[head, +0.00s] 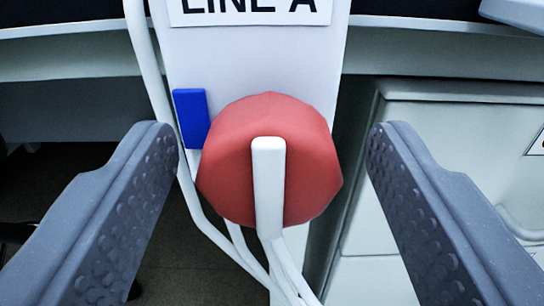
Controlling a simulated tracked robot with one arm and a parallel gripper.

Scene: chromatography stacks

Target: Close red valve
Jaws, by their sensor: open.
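The red valve (220,170) is a faceted red knob with a pale grey bar (268,185) upright across its front. It sits on a white panel below a sign reading "LINE A" (250,8). My gripper (272,145) is open, with one grey studded finger on each side of the valve. The left finger is close to the knob's left edge, the right finger a little farther from its right edge. Neither finger appears to touch the knob. The lower end of the bar runs down among white tubes.
A blue block (191,118) is on the panel at the knob's upper left, near the left fingertip. White tubes (150,70) run down the panel's left side and below the knob. A pale cabinet (470,140) stands at right. Dark floor shows at lower left.

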